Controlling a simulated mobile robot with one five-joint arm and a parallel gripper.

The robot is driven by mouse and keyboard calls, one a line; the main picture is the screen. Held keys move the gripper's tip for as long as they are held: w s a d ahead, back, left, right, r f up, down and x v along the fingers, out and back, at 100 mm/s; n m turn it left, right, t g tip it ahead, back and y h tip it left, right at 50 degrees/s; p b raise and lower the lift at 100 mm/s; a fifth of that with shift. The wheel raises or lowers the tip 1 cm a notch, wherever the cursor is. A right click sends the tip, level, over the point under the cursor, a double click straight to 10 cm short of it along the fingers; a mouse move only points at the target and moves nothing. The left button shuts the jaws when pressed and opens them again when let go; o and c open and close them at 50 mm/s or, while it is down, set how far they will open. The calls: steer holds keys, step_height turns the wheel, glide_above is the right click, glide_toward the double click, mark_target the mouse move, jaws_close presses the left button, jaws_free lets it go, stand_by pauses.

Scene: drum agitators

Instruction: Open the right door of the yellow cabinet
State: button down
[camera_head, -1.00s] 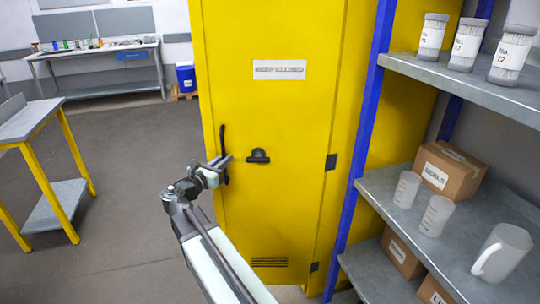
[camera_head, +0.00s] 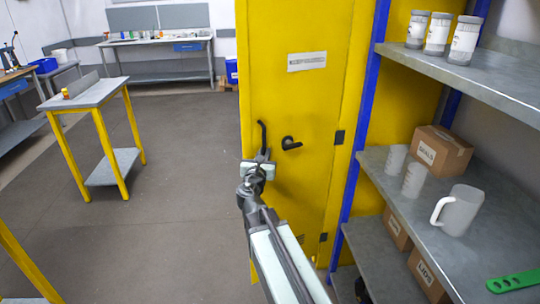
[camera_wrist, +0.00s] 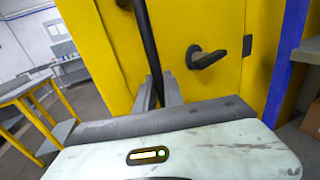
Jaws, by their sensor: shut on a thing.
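The right door (camera_head: 290,100) of the yellow cabinet has a sign, a black vertical pull handle (camera_head: 263,135) near its left edge and a black lever (camera_head: 291,143) beside it. Its hinges are on its right side. My gripper (camera_head: 262,158) is shut on the lower part of the pull handle. The wrist view shows the handle (camera_wrist: 147,40) running down to my grey fingers (camera_wrist: 158,95), with the lever (camera_wrist: 205,58) just to their right. The handle's lower end is hidden. I cannot tell whether the door stands ajar.
Grey shelves (camera_head: 470,82) with a blue post (camera_head: 366,120) stand close on the right, holding jars, boxes and a white jug (camera_head: 458,210). A small yellow-legged table (camera_head: 95,92) stands at the left. The floor (camera_head: 180,170) between is clear.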

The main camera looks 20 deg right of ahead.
steer(key=shift+s, duration=0.2)
steer(key=c, duration=1.5)
jaws_free()
steer(key=shift+o, duration=0.2)
